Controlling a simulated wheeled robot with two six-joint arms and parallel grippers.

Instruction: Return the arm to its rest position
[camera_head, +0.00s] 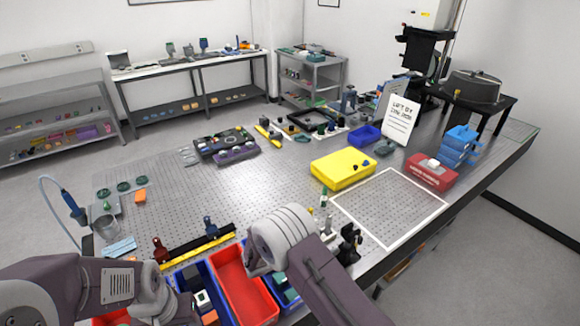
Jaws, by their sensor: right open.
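My right arm (330,285) comes in from the bottom right, bent at a large pale rounded joint over the front of the perforated table (270,185). My right gripper (352,240) shows as a small dark shape just right of that joint, open, with nothing visible in it. It is near the table's front edge, by the lower corner of a white-outlined square (390,247). My left arm (80,285) lies across the bottom left; its gripper is not in view.
A red tray (232,283) and blue bins with small parts lie under and between my arms. A yellow-and-black bar (200,247) with mounts lies behind them. A yellow box (343,169), red box (431,171) and sign (401,119) stand further right. The table's middle is largely clear.

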